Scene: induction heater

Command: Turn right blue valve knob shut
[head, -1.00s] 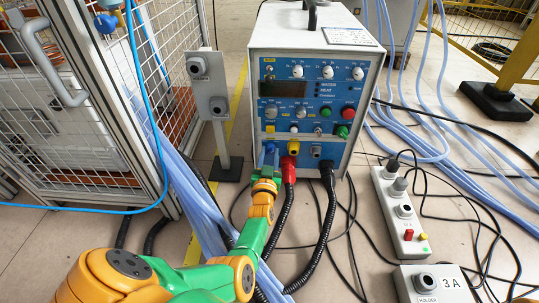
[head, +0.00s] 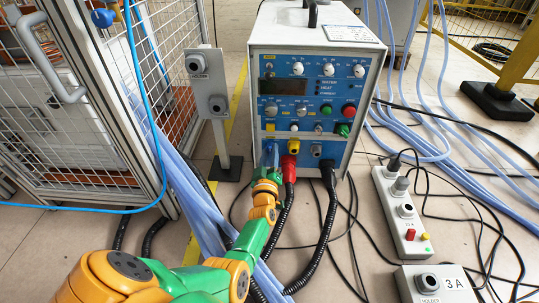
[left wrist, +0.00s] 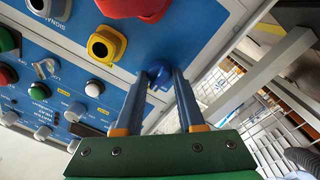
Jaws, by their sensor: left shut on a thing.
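A blue valve knob (head: 270,148) sits at the lower left of the heater's (head: 312,95) blue front panel. It also shows in the left wrist view (left wrist: 159,74) at the far end of the fingers. My left gripper (head: 268,158) reaches up to it from below, its fingers shut on either side of the knob. In the left wrist view the gripper (left wrist: 160,82) has one blue finger on each side of the knob. The fingers partly hide the knob in the head view, so its exact angle is hard to read. My right gripper is not in view.
A yellow socket (head: 293,147) and a red plug (head: 289,170) with a black hose sit just right of the knob. A grey holder post (head: 218,125) and wire cage (head: 60,130) stand left. Blue hoses run beside my left arm. Another blue knob (head: 103,18) is on the cage.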

